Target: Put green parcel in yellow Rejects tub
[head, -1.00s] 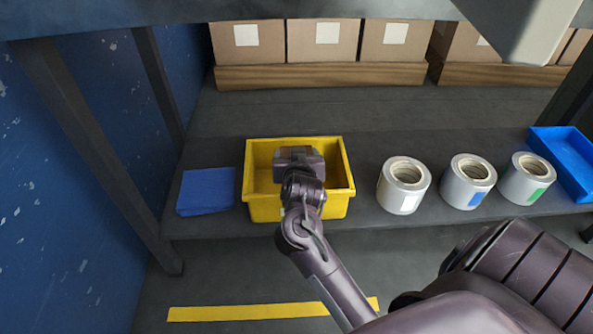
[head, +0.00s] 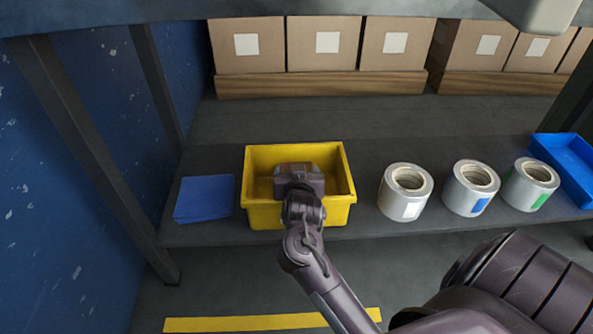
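The yellow tub (head: 255,216) stands on the low shelf in the head view. My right arm comes in from the lower right, and its gripper (head: 299,178) is over and partly within the tub's opening. The wrist covers the fingertips, so I cannot see whether they are open or shut. No green parcel shows; anything under the gripper is hidden. My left gripper is not in view.
A blue folded item (head: 204,199) lies left of the tub on the shelf (head: 365,225). Several film rolls (head: 405,192) and a blue tray (head: 566,165) stand to the right. Cardboard boxes (head: 247,46) line the back. A shelf post (head: 95,155) stands at the left.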

